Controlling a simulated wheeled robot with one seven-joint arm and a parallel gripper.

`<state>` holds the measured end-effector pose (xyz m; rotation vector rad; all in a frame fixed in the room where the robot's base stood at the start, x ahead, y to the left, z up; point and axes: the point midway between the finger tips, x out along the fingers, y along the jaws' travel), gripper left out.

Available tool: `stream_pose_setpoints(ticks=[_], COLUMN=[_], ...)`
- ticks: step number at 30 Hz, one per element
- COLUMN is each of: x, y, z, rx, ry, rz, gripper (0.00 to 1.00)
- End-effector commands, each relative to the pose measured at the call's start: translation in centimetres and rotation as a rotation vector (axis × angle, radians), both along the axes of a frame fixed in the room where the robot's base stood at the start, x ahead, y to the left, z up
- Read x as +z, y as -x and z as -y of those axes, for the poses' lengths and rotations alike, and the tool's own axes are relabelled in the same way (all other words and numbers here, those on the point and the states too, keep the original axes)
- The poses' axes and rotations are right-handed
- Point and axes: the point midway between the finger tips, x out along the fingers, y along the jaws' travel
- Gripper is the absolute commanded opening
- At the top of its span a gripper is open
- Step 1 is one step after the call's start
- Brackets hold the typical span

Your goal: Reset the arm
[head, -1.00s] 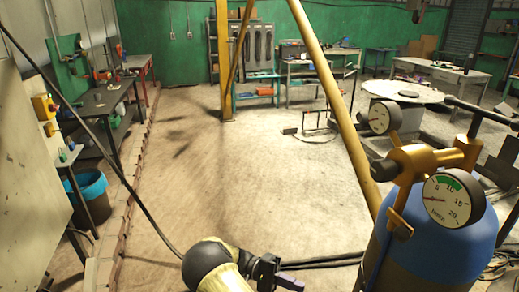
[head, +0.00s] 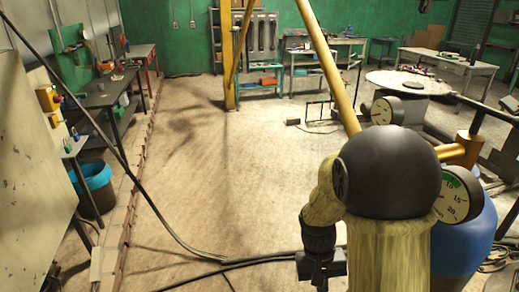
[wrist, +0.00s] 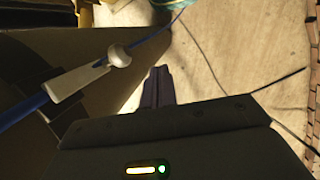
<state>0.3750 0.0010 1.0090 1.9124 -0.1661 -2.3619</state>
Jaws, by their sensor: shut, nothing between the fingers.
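My arm shows at the lower right of the head view, with a black rounded joint and a pale, wrinkled cover; its dark wrist part hangs down at the bottom edge. The fingers cannot be made out there. In the wrist view my gripper (wrist: 159,84) shows two dark fingers side by side, closed together with nothing between them. Pale floor lies beyond the fingertips.
A blue gas cylinder (head: 455,260) with gauges stands right of my arm, partly hidden by it. A yellow post (head: 228,60) stands at the back. A blue-lined bin (head: 97,190) and workbench (head: 105,95) line the left. Mid-floor is open; black cables (head: 250,262) cross its near part.

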Motion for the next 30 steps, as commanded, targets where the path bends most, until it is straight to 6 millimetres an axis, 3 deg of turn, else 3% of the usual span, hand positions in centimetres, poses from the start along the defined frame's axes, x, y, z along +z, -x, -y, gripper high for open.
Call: stream_pose_setpoints(ticks=[12, 30], x=[4.8, 5.1], y=[2.6, 2.8], z=[0.1, 0.1], rx=[0.019, 0.025], ry=[-0.143, -0.146], rz=[0.402, 0.441], gripper=[0.0, 0.0])
